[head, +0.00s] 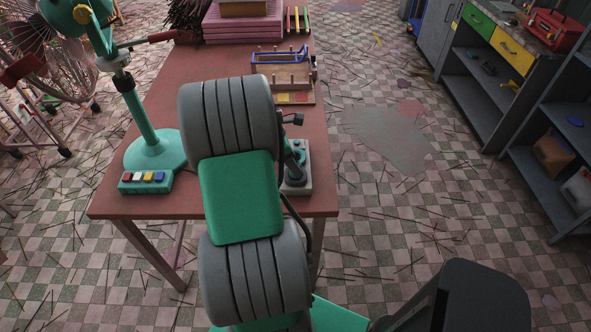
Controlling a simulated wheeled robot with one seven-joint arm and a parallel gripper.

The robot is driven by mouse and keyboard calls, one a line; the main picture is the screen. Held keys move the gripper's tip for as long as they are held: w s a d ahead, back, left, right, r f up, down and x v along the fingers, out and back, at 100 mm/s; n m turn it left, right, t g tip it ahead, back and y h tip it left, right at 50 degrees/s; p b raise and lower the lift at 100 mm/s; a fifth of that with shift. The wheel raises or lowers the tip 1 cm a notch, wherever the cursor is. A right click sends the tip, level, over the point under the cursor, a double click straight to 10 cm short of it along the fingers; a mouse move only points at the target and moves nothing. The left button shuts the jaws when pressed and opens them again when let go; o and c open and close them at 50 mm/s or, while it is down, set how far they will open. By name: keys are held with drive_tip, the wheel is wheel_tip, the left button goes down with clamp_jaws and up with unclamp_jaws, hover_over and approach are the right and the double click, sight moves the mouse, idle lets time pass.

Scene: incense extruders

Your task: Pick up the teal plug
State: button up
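I cannot clearly make out a teal plug in the head view. A small teal-looking patch shows on a grey device (303,178) at the right edge of the table, partly behind my arm; I cannot tell what it is. My green and grey arm rises through the middle of the view and hides part of the table. My gripper does not show clearly; the arm's far end is hidden behind its own links.
Shelves (480,95) stand at right. Thin sticks litter the checkered floor between.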

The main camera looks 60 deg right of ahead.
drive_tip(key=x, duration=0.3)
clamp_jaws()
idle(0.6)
